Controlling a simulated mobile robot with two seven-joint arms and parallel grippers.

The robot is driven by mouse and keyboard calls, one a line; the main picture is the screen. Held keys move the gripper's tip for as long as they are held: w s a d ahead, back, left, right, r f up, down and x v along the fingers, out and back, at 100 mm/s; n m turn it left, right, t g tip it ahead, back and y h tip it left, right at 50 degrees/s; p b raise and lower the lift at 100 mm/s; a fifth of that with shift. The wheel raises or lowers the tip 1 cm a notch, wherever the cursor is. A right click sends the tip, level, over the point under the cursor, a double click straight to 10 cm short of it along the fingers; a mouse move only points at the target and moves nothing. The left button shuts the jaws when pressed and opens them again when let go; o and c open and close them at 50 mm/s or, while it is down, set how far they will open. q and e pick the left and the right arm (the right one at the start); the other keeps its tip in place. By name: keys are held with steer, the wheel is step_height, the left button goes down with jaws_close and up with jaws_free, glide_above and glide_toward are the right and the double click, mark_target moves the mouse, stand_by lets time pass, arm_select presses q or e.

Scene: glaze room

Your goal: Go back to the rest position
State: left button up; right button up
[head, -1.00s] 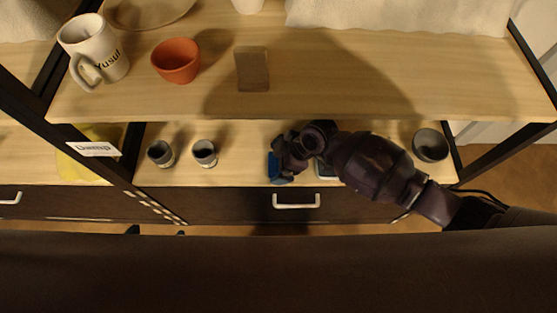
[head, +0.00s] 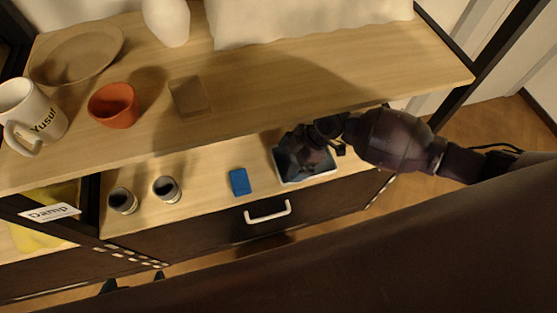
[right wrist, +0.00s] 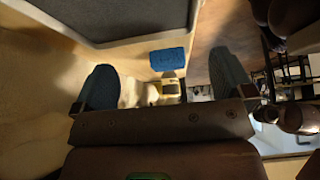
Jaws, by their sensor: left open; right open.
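My right gripper (head: 302,150) is above the dark tray with a pale rim (head: 322,180) on the lower shelf and hides part of it. In the right wrist view my right gripper (right wrist: 165,85) has its two fingers wide apart with nothing held. A blue block (head: 239,182) lies on the lower shelf left of the tray, apart from the gripper. It also shows beyond the fingers in the right wrist view (right wrist: 170,59). Two small dark tips of my left gripper (head: 133,281) show at the lower left, apart and empty, in front of the cabinet.
Two grey cups (head: 166,189) stand on the lower shelf. The upper shelf (head: 300,80) overhangs it and holds a terracotta pot (head: 113,105), a brown block (head: 189,96), a "Yusuf" mug (head: 32,115) and a plate (head: 77,54). A drawer handle (head: 268,211) juts out below.

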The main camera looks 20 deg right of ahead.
arm_select(q)
steer(key=shift+a, duration=0.15)
arm_select(e)
steer(key=shift+d, duration=0.2)
stand_by(0.3)
steer(key=shift+s+a+m, duration=0.3)
steer(key=shift+s, duration=0.2)
steer(key=s+m+t, duration=0.1)
steer(key=s+m+t+p, duration=0.1)
steer(key=s+a+m+t+p, duration=0.1)
steer(key=shift+s+r+y, duration=0.25)
steer(key=shift+y, duration=0.05)
arm_select(q)
steer(key=shift+t, duration=0.3)
step_height(320, 180, up, 5)
steer(key=p, duration=0.4)
steer(key=shift+s+a+r, duration=0.1)
steer(key=shift+r, duration=0.1)
arm_select(e)
steer(key=s+d+r+m+t+h, duration=0.3)
steer(key=s+d+m+t, duration=0.1)
steer(key=s+d+m, duration=0.2)
steer(key=s+d+r+m+t+h, duration=0.4)
steer(key=s+d+m, duration=0.3)
steer(key=s, duration=0.3)
steer(key=shift+d, duration=0.5)
arm_select(q)
steer(key=shift+w+r, duration=0.3)
